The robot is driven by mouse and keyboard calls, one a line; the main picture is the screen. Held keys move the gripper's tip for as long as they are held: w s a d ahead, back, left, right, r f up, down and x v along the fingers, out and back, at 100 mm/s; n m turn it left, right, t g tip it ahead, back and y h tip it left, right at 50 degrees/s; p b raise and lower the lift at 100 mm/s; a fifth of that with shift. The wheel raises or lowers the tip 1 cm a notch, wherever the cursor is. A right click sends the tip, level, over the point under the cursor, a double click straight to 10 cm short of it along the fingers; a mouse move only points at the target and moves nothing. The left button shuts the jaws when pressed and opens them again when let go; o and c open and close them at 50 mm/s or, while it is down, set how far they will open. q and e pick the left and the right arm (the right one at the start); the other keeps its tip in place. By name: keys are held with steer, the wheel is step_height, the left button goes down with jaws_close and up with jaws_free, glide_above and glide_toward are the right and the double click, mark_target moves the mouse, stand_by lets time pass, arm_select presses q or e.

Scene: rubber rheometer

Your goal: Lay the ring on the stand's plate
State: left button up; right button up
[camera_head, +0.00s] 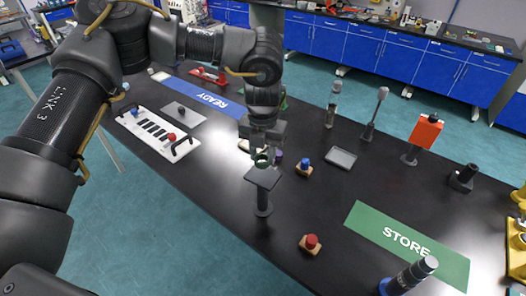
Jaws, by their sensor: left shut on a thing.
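My left gripper (262,147) points down over the black table and is shut on a small green ring (262,160). The ring hangs just above, or at the far edge of, the square dark plate (263,178) of a stand. I cannot tell if the ring touches the plate. The stand has a post and a round foot (263,210) on the table. My gripper hides part of the ring. My right gripper is not in view.
A blue-knobbed block (304,167) and a small grey tray (341,158) stand right of the stand. A red-knobbed block (310,243) is in front. A green STORE mat (407,243) lies right, and a blue READY mat (205,97) lies back left.

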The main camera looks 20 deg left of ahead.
mark_target(263, 175)
arm_select(q)
steer(key=shift+f+b, duration=1.2)
steer(key=shift+f, duration=0.85)
steer(key=shift+f+b, duration=0.3)
steer(key=shift+f, duration=0.2)
steer(key=o, duration=1)
steer(key=shift+r, duration=0.1)
step_height(263, 175, up, 11)
steer(key=b, duration=0.2)
steer(key=shift+f, duration=0.2)
